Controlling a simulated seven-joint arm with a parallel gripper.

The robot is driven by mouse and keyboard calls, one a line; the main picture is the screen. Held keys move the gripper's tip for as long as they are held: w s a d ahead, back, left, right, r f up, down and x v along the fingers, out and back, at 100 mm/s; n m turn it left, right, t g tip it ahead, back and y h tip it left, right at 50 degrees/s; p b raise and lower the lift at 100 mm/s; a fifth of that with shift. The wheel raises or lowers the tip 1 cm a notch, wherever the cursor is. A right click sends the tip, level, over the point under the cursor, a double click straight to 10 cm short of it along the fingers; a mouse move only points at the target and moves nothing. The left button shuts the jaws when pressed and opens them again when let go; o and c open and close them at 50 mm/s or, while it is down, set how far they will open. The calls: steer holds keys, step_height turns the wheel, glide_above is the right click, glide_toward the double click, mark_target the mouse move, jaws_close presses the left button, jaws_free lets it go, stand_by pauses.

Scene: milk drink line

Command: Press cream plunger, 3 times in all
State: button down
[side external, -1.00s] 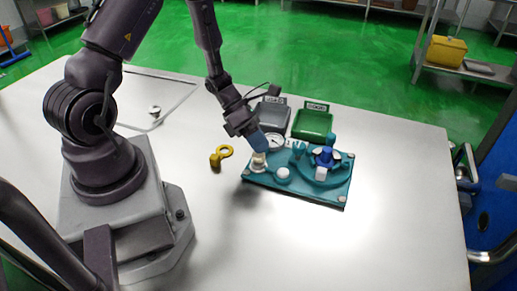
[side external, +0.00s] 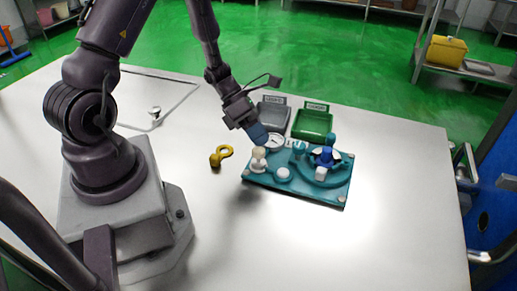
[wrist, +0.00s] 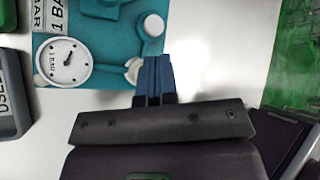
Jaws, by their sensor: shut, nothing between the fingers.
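The cream plunger (side external: 259,153) stands upright at the left end of the teal board (side external: 315,198), its pale knob raised on a white base. My gripper (side external: 263,140) is shut and empty, its blue fingertips just above and slightly behind the knob, seemingly apart from it. In the wrist view the shut blue fingers (wrist: 153,60) point over the board's edge. A pale round part beside them, probably the plunger (wrist: 133,70), is partly hidden by the fingers.
A white dial gauge (side external: 275,142) sits behind the plunger, a white button (side external: 283,174) to its right. A blue-topped fitting (side external: 324,156) stands further right. Grey (side external: 273,116) and green (side external: 312,124) trays are behind. A yellow ring tool (side external: 220,156) lies left; the front table is clear.

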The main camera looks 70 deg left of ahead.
steer(key=shift+r, duration=0.2)
steer(key=shift+r, duration=2.55)
stand_by(0.8)
step_height(320, 180, up, 4)
steer(key=shift+f, duration=0.15)
steer(key=shift+f, duration=4.4)
steer(key=shift+f, duration=0.1)
steer(key=shift+f, duration=0.35)
